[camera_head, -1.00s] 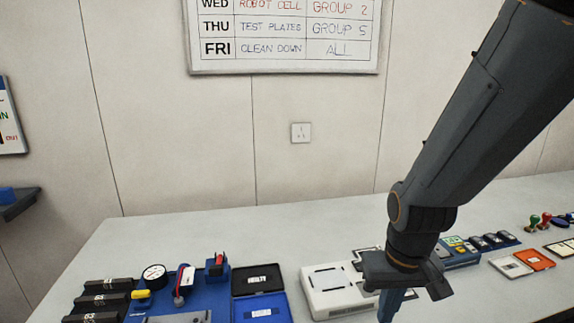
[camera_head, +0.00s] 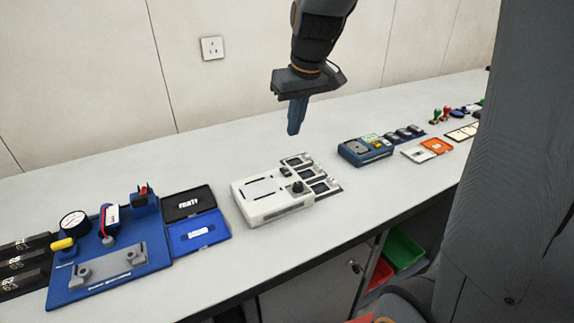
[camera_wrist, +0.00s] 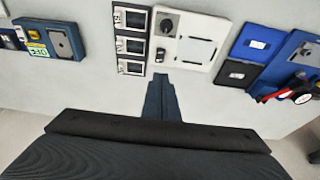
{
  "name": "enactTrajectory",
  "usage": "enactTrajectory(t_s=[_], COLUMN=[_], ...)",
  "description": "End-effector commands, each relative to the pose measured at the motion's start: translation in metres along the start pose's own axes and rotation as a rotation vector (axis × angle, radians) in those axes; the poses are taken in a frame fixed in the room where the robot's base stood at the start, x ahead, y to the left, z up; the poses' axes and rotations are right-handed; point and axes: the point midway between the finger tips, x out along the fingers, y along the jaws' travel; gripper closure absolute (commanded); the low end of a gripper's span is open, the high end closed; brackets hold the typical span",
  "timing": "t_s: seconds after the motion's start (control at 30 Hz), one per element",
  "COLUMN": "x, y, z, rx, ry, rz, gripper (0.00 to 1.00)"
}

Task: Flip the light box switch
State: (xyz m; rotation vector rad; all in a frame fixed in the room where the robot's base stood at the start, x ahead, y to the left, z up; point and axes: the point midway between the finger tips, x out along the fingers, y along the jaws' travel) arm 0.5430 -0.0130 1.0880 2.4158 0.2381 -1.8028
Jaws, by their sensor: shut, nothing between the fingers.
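The light box (camera_head: 243,206) is a white, low box with a pale square panel on top, on the bench in the head view. A black round knob (camera_head: 298,187) stands at its front right. A small dark part (camera_head: 284,171), probably the switch, sits behind the knob. In the wrist view the light box (camera_wrist: 217,28) is at the top, with the knob (camera_wrist: 167,25) and the small dark part (camera_wrist: 160,55). My gripper (camera_head: 294,132) is shut and empty, pointing down above the bench behind the box, apart from it. Its fingertips show in the wrist view (camera_wrist: 160,76).
Framed dark plates (camera_head: 320,187) lie right of the box. Black and blue cases (camera_head: 198,232) and a blue fixture board (camera_head: 110,262) are to its left. A blue meter (camera_head: 366,152) stands farther right. Bench behind the box is clear.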

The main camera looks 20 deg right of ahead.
Motion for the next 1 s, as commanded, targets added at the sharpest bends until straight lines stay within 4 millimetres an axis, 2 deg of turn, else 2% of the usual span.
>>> enactTrajectory(t_s=[0.27, 0.43, 1.0], x=[0.001, 0.011, 0.102], y=[0.0, -0.001, -0.001], z=[0.001, 0.001, 0.002], rx=[0.0, 0.0, 0.001], ry=[-0.001, -0.003, -0.004], rz=[0.0, -0.001, -0.001], gripper=[1.0, 1.0, 1.0])
